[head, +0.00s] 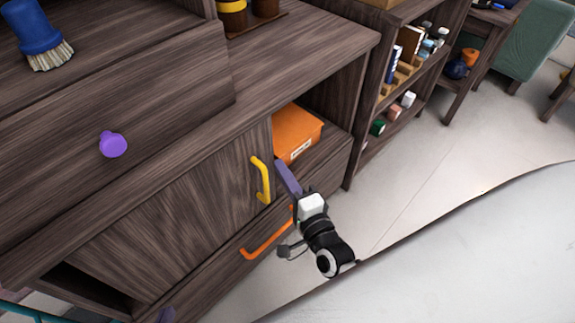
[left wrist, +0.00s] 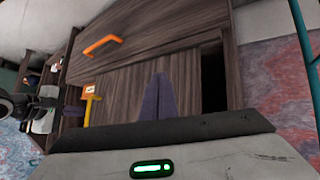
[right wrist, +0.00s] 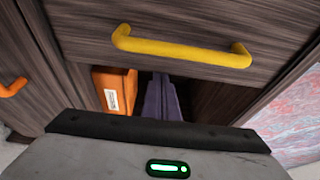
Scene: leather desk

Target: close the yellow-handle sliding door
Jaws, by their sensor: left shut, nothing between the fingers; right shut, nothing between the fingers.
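The wooden sliding door (head: 170,225) stands mid-cabinet, with an opening on either side. Its yellow handle (head: 262,180) is near its right edge; the handle also shows in the left wrist view (left wrist: 90,106) and the right wrist view (right wrist: 180,48). My right gripper (head: 286,178) is shut and empty, just right of the handle, its purple fingers (right wrist: 160,100) at the right opening by the door edge. I cannot tell whether they touch the door.
An orange box (head: 297,132) sits in the right opening. The left opening (head: 90,288) is dark. An orange drawer handle (head: 266,236) is below the door, and a purple knob (head: 112,144) above it. A shelf unit (head: 356,130) stands to the right.

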